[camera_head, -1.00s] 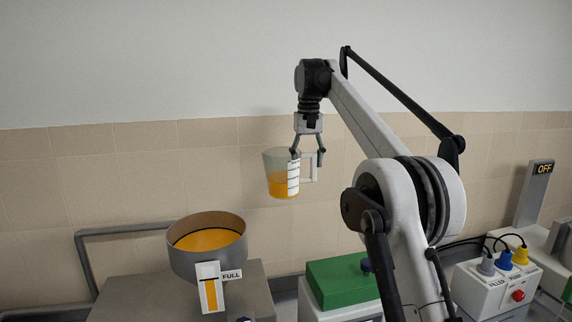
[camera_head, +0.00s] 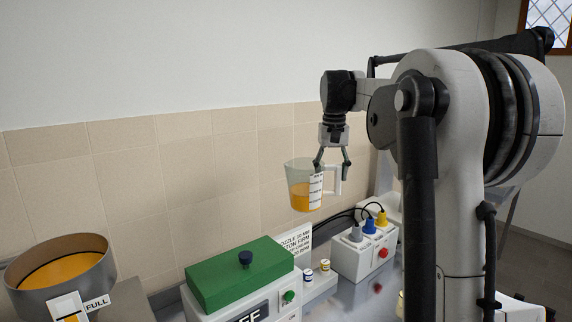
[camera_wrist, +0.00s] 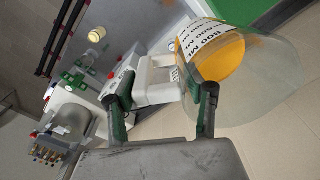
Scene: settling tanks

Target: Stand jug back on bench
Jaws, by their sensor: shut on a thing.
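The jug (camera_head: 301,185) is clear, with orange liquid in its lower part, a white marked label and a white handle on its right side. It hangs upright in the air in front of the tiled wall. My gripper (camera_head: 332,160) is above and at its right, shut on the jug at the handle side. In the wrist view the jug (camera_wrist: 262,85) fills the upper right, with my gripper (camera_wrist: 163,112) at the white handle. The bench (camera_head: 352,298) is a grey top below and to the right of the jug, partly hidden by my arm.
A green-topped box (camera_head: 238,272) with a dark knob stands below left. A round tank (camera_head: 95,278) of orange liquid, labelled FULL, is at far left. A white box (camera_head: 362,258) with coloured plugs and a red button stands behind the bench's clear patch, near two small jars (camera_head: 316,270).

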